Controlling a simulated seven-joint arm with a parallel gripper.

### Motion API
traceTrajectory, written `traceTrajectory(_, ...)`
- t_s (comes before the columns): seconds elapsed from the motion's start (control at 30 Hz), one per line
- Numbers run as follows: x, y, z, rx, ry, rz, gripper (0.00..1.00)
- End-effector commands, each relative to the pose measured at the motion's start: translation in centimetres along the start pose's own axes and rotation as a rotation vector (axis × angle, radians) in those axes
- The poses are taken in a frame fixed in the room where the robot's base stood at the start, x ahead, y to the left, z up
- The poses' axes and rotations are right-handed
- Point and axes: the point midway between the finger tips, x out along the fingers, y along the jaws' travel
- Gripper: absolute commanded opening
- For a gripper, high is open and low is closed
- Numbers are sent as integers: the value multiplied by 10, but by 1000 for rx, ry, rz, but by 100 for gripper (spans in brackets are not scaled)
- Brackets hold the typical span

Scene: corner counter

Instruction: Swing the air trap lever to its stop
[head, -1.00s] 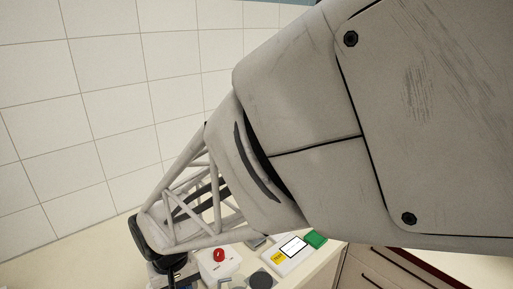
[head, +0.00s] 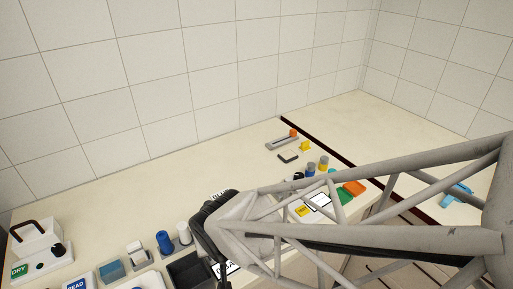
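A grey slotted fixture with an orange knob (head: 283,141) lies at the back of the counter in the head view. It looks like a lever, but I cannot tell whether it is the air trap lever. No label for it is readable. My gripper (head: 213,228) is the dark end of the lattice arm, over the front middle of the counter. It is apart from the orange-knobbed fixture, which is farther back and to the right. Its fingertips are not clear, so I cannot see whether they are open or hold anything.
Small cylinders (head: 310,169) and green and orange blocks (head: 354,188) stand beyond my arm. A dark bin (head: 188,271), blue cylinder (head: 164,242) and white handled box (head: 38,245) are at left. The back-left counter is clear. Tiled walls bound the counter.

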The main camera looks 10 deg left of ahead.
Motion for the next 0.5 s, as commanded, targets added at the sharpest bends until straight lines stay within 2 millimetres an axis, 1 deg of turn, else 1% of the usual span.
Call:
traceTrajectory(0.2, -1, 0, 1, 0, 30, -6, 0)
traceTrajectory(0.5, 0, 0, 2, 0, 31, -6, 0)
